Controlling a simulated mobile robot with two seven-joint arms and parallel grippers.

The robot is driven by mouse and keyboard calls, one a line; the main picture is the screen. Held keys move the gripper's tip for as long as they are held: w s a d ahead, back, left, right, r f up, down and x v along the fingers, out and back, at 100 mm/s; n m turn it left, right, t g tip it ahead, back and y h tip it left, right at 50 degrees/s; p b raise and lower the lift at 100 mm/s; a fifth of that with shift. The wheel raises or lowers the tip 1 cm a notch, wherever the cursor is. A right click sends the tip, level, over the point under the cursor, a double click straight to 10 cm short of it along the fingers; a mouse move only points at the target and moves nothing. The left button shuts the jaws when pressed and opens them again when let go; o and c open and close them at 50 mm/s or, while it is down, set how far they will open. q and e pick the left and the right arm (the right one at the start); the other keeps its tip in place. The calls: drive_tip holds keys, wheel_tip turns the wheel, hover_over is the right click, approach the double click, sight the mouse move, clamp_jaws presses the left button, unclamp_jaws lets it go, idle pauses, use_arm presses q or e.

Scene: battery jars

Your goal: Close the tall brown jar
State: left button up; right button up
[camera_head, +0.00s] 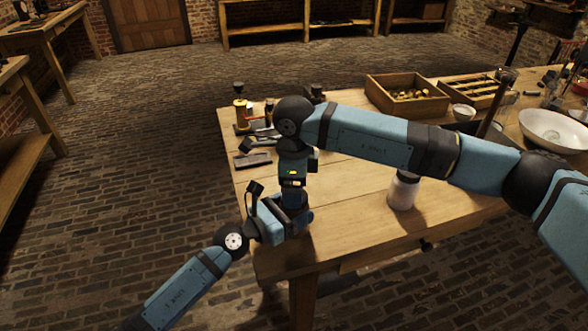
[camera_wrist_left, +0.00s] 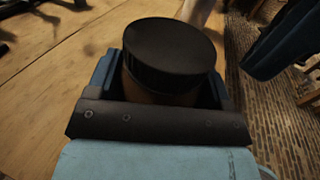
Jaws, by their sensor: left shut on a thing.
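In the left wrist view, a brown jar (camera_wrist_left: 158,92) with a wide black lid (camera_wrist_left: 170,52) stands between the fingers of my left gripper (camera_wrist_left: 163,85). The gripper is shut on the jar's body. The lid sits on top of the jar; I cannot tell how tightly it is seated. In the head view, my left gripper (camera_head: 276,217) is low over the table's near left corner, and the jar is hidden there by my arms. My right gripper (camera_head: 293,190) is close above it, its fingers hidden, so its opening does not show.
A pale jar (camera_head: 403,190) stands on the wooden table (camera_head: 350,215) under my right forearm. Wooden boxes (camera_head: 407,91), a small bowl (camera_head: 464,112) and a white basin (camera_head: 555,128) are at the back right. Small tools and a dark block (camera_head: 254,160) lie back left.

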drive_tip(key=shift+f, duration=1.25)
drive_tip(key=c, duration=0.9)
drive_tip(key=shift+c, duration=0.2)
drive_tip(key=o, duration=1.1)
